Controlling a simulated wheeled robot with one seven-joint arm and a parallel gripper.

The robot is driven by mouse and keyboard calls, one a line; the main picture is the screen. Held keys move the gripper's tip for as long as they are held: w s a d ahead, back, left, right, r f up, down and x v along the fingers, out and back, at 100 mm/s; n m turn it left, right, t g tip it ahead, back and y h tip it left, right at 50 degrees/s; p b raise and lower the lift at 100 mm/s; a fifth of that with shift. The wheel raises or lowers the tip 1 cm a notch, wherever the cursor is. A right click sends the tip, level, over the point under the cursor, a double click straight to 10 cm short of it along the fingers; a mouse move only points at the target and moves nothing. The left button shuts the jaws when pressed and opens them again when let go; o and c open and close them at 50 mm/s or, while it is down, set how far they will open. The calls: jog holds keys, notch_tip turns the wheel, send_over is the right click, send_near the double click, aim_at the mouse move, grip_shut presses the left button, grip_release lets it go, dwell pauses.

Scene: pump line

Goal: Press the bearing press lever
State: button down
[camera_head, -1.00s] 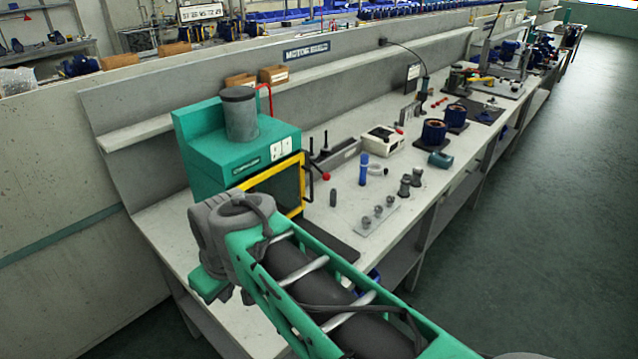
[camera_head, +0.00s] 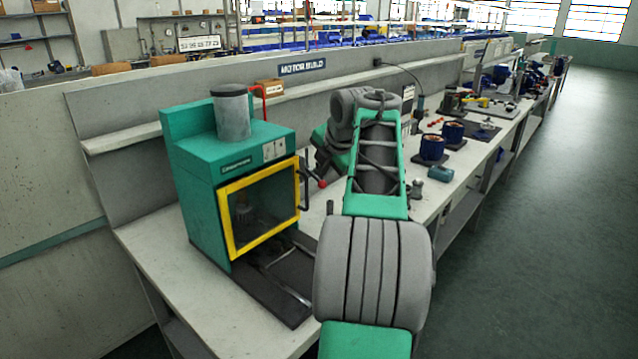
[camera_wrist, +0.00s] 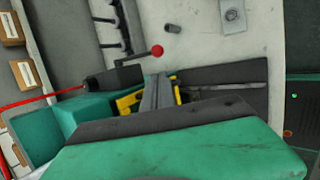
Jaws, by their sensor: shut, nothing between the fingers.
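The bearing press (camera_head: 200,195) is a green cabinet with a grey cylinder on top and a yellow-framed window, at the left of the bench. Its lever (camera_head: 305,185) is a dark rod on the right side with a red ball knob (camera_head: 321,184). In the wrist view the lever reaches up to the red knob (camera_wrist: 157,50), above my fingertips in the picture. My gripper (camera_wrist: 158,82) is shut and empty, apart from the knob in that picture. In the head view my arm hides the fingers. Part of the yellow frame (camera_wrist: 128,103) shows beside my fingers.
A dark base plate (camera_head: 275,280) lies in front of the press. Several dark upright pins on a rack (camera_wrist: 120,30) stand close to the lever. Blue-wound motor parts (camera_head: 432,147) and a teal cylinder (camera_head: 440,174) stand farther along the bench. The bench's front left is clear.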

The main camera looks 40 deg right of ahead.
aim_at(312, 174)
jog(key=x, duration=0.9)
jog(key=shift+w+f, duration=0.15)
jog(key=shift+f, duration=0.05)
jog(key=shift+d+r, duration=0.15)
jog(key=shift+r, duration=0.05)
jog(key=shift+r+g+p, duration=0.2)
jog(key=shift+g+p, duration=0.1)
